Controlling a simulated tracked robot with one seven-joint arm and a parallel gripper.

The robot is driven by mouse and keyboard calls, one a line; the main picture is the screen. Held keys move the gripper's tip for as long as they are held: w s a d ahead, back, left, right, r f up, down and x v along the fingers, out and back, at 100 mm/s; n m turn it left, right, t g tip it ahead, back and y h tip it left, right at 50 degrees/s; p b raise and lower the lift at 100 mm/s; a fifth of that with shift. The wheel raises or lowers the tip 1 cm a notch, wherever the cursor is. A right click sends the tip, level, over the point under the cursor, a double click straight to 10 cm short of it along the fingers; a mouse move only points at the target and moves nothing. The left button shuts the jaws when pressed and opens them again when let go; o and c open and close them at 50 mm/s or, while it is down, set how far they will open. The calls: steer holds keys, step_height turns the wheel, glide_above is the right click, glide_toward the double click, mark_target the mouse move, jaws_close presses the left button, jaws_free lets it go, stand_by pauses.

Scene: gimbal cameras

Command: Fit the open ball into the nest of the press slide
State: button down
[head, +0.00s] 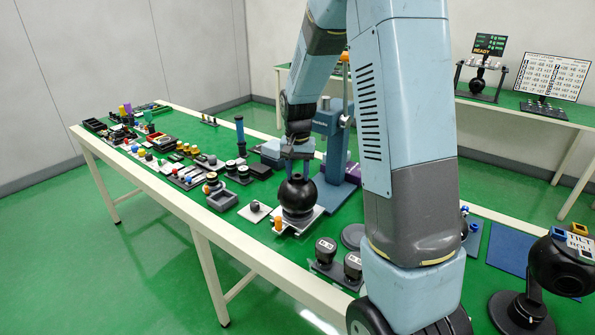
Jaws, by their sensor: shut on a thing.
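The open ball (297,196) is a black sphere with a small raised rim on top. It sits low over the pale plate of the press slide (313,218), which juts out in front of the blue press (332,125). An orange peg (278,223) stands at the slide's front end. My gripper (297,158) points down from above and is shut on the top of the ball. Its fingertips are small and dark here. The nest is hidden under the ball, so I cannot tell whether the ball is seated or just above it.
Two black round-topped pieces (326,250) stand in front. Many small parts crowd the table's far left. A black ball on a stand (562,262) is at right.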

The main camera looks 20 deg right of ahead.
steer(key=shift+f, duration=0.55)
steer(key=c, duration=0.5)
jaws_free()
steer(key=shift+c, duration=0.2)
steer(key=shift+r, duration=0.1)
step_height(320, 180, up, 14)
steer(key=shift+f, duration=0.25)
steer(key=shift+r, duration=0.1)
steer(key=s+r+n+t, duration=0.2)
steer(key=s+r, duration=0.2)
steer(key=s, duration=1)
steer(key=s+r+n+t, duration=0.3)
steer(key=s+r, duration=0.1)
steer(key=s, duration=1)
steer(key=shift+a+r+t, duration=0.15)
steer(key=shift+a+t, duration=0.15)
